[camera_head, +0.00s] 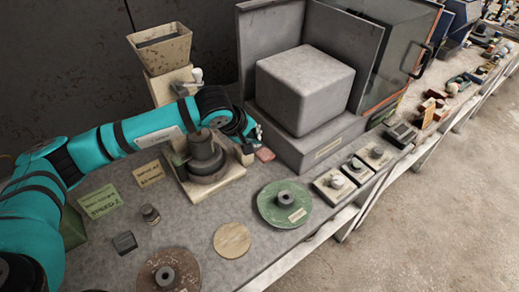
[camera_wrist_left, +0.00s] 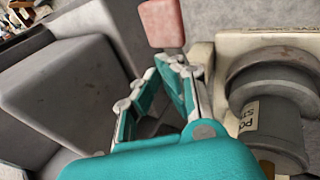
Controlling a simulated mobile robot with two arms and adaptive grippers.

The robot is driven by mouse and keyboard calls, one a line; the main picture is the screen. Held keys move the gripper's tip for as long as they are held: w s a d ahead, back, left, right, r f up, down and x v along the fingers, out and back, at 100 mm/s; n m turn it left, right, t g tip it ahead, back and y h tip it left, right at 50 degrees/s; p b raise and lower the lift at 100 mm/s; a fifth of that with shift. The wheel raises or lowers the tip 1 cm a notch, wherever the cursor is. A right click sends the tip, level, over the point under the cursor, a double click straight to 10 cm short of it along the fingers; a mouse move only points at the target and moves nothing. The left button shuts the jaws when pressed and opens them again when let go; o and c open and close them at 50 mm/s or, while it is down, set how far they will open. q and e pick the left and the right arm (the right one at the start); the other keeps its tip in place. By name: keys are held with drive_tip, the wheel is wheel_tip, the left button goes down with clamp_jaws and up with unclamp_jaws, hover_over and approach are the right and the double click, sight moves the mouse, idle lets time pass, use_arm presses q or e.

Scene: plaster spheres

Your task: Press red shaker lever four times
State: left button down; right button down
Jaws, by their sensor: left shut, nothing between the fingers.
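The red lever (camera_head: 264,154) is a small flat red pad low beside the large grey block in the head view. It also shows at the top of the left wrist view (camera_wrist_left: 162,22). My left arm reaches over the bench from the left. My left gripper (camera_head: 257,133) is shut and empty, close to the red pad. In the left wrist view the teal-and-grey fingertips (camera_wrist_left: 177,62) sit just short of the pad's edge; I cannot tell whether they touch it. My right gripper is not in view.
A large grey block (camera_head: 304,90) stands on a grey machine base right of the pad. A dark grey cylinder (camera_head: 206,158) on a beige plate is close to its left. A green disc (camera_head: 284,204) and a tan disc (camera_head: 231,240) lie toward the bench front.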

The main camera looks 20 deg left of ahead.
use_arm(q)
drive_tip(key=shift+s+d+f+b, duration=0.2)
drive_tip(key=shift+f+b, duration=0.4)
drive_tip(key=shift+b, duration=0.1)
drive_tip(key=shift+s+d+f+b, duration=0.15)
drive_tip(key=shift+d+f+b, duration=0.05)
drive_tip(key=shift+f+b, duration=0.45)
drive_tip(key=shift+s+d+f+b, duration=0.2)
drive_tip(key=shift+f+b, duration=0.3)
drive_tip(key=shift+b, duration=0.25)
idle(1.7)
idle(0.6)
drive_tip(key=shift+w+a+r+p, duration=0.15)
drive_tip(key=shift+w+r+p, duration=0.05)
drive_tip(key=shift+r, duration=0.4)
drive_tip(key=shift+w+a+r+p, duration=0.15)
drive_tip(key=shift+a+r, duration=0.05)
drive_tip(key=shift+r, duration=0.45)
drive_tip(key=shift+w+a+r+p, duration=0.15)
drive_tip(key=shift+w+r+p, duration=0.05)
drive_tip(key=shift+r, duration=0.75)
drive_tip(key=shift+a, duration=0.1)
drive_tip(key=shift+w+a, duration=0.1)
drive_tip(key=r, duration=0.1)
drive_tip(key=a+r+p, duration=0.1)
drive_tip(key=r, duration=0.1)
drive_tip(key=w+r, duration=0.1)
drive_tip(key=shift+a+r+p, duration=0.25)
drive_tip(key=shift+a+p, duration=0.05)
